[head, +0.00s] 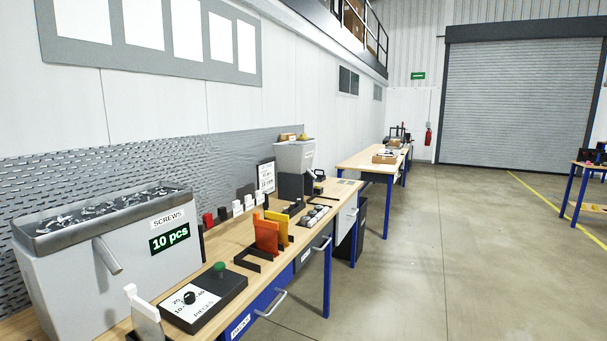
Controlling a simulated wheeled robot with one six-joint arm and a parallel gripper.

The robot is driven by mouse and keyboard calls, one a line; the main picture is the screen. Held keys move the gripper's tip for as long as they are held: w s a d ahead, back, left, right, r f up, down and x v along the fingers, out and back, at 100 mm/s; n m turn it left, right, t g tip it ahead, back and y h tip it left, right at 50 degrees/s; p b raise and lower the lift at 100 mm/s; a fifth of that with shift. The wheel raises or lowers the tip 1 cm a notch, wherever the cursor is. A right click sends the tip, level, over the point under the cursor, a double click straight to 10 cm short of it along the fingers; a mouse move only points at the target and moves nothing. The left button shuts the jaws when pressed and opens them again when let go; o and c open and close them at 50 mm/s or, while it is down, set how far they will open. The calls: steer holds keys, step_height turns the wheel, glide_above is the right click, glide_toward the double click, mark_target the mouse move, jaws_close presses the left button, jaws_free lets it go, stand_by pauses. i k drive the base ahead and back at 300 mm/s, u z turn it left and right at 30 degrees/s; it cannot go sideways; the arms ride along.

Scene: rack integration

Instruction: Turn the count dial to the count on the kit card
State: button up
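The count dial is a small black knob (190,298) on a white face marked with numbers, 20, 10 and 40 among them, and the word PIECES. Its pointer is too small to read. The face lies on a black box (238,290) with a green button (220,267) at its back, on the near part of the bench. A white card with dark print (266,176), possibly the kit card, stands upright in a dark frame farther along the bench; its text is too small to read. My gripper is not in view.
A grey screw dispenser (110,270) labelled SCREWS and 10 pcs stands behind the dial box, its spout pointing toward the front. A white upright plate (145,314) stands left of the box. Orange and yellow holders (267,235) stand beyond it. The floor right of the bench is clear.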

mark_target(188, 297)
steer(key=i, duration=1.1)
steer(key=u, duration=2.05)
